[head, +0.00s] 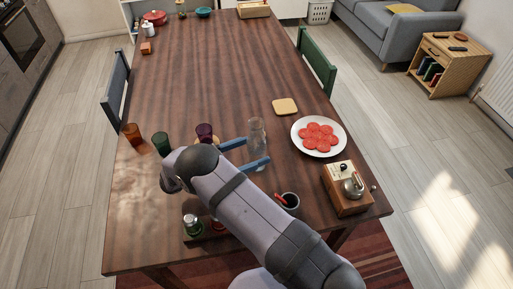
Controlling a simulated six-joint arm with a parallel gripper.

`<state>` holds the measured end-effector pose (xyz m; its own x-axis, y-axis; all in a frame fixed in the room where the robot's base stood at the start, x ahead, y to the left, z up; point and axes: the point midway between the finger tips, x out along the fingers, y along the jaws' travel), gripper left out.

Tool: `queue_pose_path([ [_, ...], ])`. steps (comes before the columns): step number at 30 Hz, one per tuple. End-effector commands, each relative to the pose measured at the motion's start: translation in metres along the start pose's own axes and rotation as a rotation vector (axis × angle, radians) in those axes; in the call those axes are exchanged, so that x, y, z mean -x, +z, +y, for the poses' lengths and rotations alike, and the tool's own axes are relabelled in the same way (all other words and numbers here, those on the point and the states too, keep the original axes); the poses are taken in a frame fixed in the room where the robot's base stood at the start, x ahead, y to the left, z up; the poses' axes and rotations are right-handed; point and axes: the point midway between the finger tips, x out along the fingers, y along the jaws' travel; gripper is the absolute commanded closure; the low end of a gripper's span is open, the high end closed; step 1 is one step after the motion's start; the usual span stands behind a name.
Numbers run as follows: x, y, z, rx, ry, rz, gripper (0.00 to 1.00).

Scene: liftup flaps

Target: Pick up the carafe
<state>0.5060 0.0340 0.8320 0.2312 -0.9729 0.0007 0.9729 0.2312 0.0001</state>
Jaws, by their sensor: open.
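The carafe (257,131) is clear glass and stands upright on the wooden table, left of the white plate. My gripper (258,149) has two blue fingers, spread apart and pointing right. The fingertips are at the carafe's lower part in the picture, one at its upper left and one below it. I cannot tell whether either finger touches the glass. The wrist and forearm hide part of the table in front.
A plate (297,136) of red slices and a wooden grinder (343,202) stand to the right. An orange cup (132,134), a green cup (161,143) and a purple cup (205,131) stand to the left. A dark cup (290,201) is near the forearm.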

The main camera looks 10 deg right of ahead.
Motion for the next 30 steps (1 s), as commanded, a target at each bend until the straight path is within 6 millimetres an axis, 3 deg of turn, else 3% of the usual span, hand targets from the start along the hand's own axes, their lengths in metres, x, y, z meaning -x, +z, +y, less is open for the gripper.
queue_pose_path([
  [5, -0.004, 0.001, 0.000, 0.000, 0.000, 0.001, 0.33],
  [18, -0.050, 0.000, -0.001, 0.001, -0.001, 0.001, 0.33],
  [26, -0.052, -0.001, -0.001, 0.000, 0.001, 0.001, 0.33],
  [30, -0.052, -0.001, -0.001, 0.000, 0.001, 0.001, 0.61],
])
